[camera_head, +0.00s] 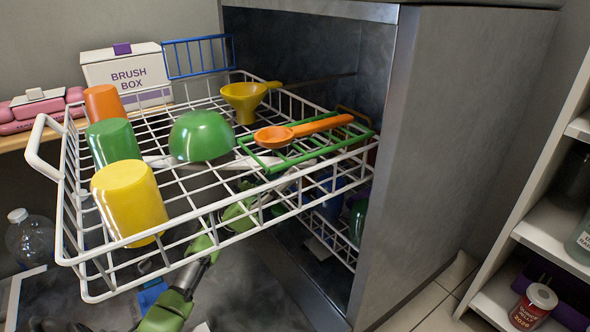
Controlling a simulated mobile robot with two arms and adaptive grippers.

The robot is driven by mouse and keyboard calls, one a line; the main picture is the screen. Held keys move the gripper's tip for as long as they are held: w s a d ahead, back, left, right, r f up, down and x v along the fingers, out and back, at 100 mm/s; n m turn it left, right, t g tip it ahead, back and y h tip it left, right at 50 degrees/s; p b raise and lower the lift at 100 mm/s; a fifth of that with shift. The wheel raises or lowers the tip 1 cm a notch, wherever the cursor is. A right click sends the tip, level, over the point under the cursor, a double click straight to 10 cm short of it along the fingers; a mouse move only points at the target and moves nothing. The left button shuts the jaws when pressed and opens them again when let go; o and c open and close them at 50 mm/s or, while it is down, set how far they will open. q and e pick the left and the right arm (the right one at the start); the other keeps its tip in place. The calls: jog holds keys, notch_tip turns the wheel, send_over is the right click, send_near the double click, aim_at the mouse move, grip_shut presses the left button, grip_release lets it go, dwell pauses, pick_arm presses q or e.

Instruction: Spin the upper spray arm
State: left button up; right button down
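The upper dish rack (62,205) is a white wire basket pulled out of the grey dishwasher (460,130). Under its wires a pale grey bar, which looks like the upper spray arm (160,161), runs crosswise; the green bowl and wires hide much of it. My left gripper (262,202), with green and dark grey parts, reaches up from the bottom left beneath the rack, just below the bar. The wires cover its fingertips, so I cannot tell whether they touch the bar or are open. My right gripper is not in view.
The rack holds orange (103,103), green (113,143) and yellow (130,200) cups, a green bowl (200,136), a yellow funnel (243,100) and an orange spoon (300,130). A lower rack (335,240) sits inside. White shelves (535,235) stand right.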

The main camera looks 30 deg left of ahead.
pick_arm(q)
jog(key=shift+x, duration=1.1)
grip_shut()
jog(key=shift+w, duration=0.1)
